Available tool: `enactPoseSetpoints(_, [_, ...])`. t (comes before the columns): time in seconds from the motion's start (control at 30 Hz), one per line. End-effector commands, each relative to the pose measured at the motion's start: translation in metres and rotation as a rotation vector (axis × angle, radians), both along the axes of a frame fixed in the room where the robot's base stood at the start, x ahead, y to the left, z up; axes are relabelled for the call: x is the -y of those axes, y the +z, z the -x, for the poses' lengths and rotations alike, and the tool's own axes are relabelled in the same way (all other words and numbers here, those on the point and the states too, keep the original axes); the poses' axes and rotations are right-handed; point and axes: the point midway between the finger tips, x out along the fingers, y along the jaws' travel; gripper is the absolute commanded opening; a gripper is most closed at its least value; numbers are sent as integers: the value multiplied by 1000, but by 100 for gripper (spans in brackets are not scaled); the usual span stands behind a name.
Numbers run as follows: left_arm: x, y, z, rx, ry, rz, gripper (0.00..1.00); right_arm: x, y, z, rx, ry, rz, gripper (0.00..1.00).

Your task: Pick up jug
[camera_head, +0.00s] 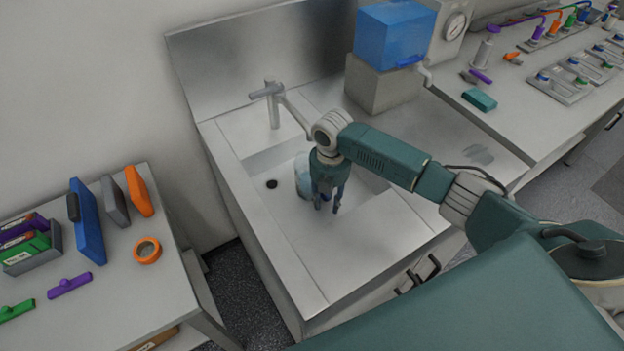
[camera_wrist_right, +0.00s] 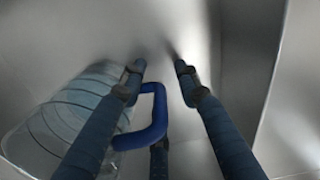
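The jug (camera_head: 302,176) is a clear, ribbed, bluish container in the sink basin, partly hidden behind my right gripper. In the right wrist view its ribbed body (camera_wrist_right: 62,118) lies at the left, with a blue handle (camera_wrist_right: 157,125) reaching toward the middle. My right gripper (camera_head: 328,205) points down into the sink beside the jug. In the right wrist view its fingers (camera_wrist_right: 160,72) are apart, with the handle showing near the left finger and above the lower finger. I cannot tell whether they touch it. My left gripper is not in view.
A faucet (camera_head: 272,105) stands behind the sink basin (camera_head: 258,165). A blue tank (camera_head: 393,35) on a grey block (camera_head: 378,90) is at the back right. A side table (camera_head: 105,290) with folders and tape is at the left. The front counter is clear.

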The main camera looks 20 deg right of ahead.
Motion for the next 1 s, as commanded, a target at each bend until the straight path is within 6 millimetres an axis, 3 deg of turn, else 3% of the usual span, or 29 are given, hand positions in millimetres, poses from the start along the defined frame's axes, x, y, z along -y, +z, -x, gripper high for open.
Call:
enactPoseSetpoints(0.03, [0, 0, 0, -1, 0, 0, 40, 0, 0, 0, 0, 0, 0, 24])
enactPoseSetpoints(0.17, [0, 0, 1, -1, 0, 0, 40, 0, 0, 0, 0, 0, 0, 0])
enactPoseSetpoints(1.0, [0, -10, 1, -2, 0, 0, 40, 5, 12, -2, 1, -2, 0, 0])
